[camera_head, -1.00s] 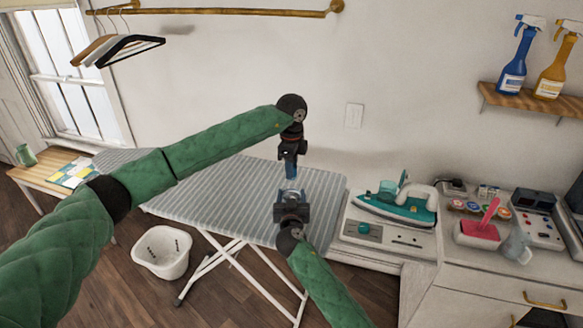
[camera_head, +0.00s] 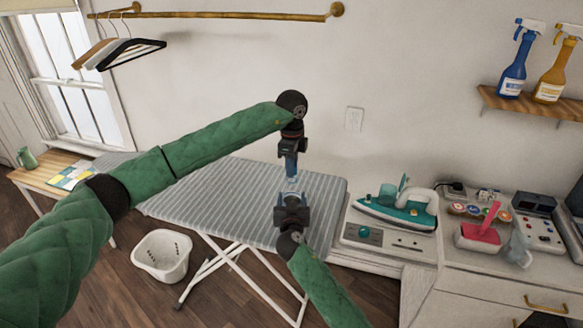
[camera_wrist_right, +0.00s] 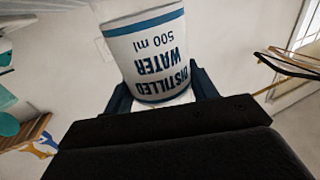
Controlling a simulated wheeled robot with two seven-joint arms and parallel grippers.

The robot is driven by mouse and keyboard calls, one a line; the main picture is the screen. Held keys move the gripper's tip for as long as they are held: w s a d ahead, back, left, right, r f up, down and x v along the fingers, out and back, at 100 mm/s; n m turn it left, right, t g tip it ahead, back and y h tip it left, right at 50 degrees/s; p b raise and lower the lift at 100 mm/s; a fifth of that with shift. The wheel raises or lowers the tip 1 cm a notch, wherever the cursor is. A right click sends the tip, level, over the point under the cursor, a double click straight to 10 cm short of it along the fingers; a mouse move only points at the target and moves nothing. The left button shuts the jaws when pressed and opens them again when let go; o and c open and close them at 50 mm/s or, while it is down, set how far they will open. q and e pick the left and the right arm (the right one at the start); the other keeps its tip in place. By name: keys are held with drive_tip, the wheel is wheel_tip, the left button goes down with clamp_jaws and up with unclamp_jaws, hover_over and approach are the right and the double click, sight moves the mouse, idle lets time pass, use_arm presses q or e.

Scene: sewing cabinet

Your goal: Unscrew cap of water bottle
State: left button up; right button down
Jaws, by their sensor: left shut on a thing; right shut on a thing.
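The water bottle (camera_wrist_right: 155,60) is white with blue bands and a "Distilled Water 500 ml" label, which reads upside down in the right wrist view. My right gripper (camera_head: 292,201) is shut on the bottle, with a dark finger on each side of its body in the wrist view. My left gripper (camera_head: 291,176) is above it, pointing down, with its blue fingers shut on the small pale cap (camera_head: 292,184). The bottle's top is outside the wrist view. In the head view I cannot tell whether the cap touches the bottle's neck.
The striped ironing board (camera_head: 190,195) lies behind and below my grippers. A teal iron (camera_head: 398,210) stands at right, beside a counter with a red pincushion-like item (camera_head: 480,235). A white basket (camera_head: 162,255) is on the floor. Spray bottles (camera_head: 515,65) stand on a wall shelf.

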use_arm(q)
drive_tip(key=shift+r, duration=0.1)
idle(0.3)
drive_tip(key=shift+r, duration=2)
use_arm(e)
drive_tip(key=shift+c, duration=1.9)
unclamp_jaws()
use_arm(q)
drive_tip(key=shift+f, duration=0.1)
drive_tip(key=shift+f+b, duration=0.35)
wheel_tip(320, 180, down, 4)
drive_tip(key=b, duration=0.4)
drive_tip(key=shift+s+f, duration=0.1)
use_arm(e)
drive_tip(key=s, duration=1.2)
